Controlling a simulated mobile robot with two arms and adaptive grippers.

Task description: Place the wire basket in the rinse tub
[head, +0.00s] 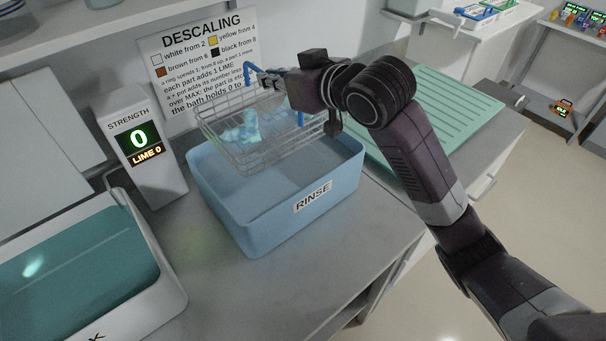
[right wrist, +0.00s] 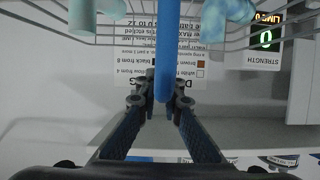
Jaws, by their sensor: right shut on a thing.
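The wire basket (head: 236,153) hangs above the blue rinse tub (head: 263,237) in the head view, slightly tilted, with its lower part overlapping the tub's opening. Pale blue parts (head: 240,128) lie inside the basket. My right gripper (head: 268,77) is shut on the basket's blue handle, and the right wrist view shows the fingers (right wrist: 164,98) closed around the blue handle bar (right wrist: 164,45). I cannot tell whether the basket touches the tub. My left gripper is not in view.
A bath with teal liquid (head: 75,262) stands at the lower left. A strength display (head: 141,150) reading 0 stands behind it. A green ribbed drain mat (head: 440,110) lies right of the tub. A descaling sign (head: 200,65) leans at the wall.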

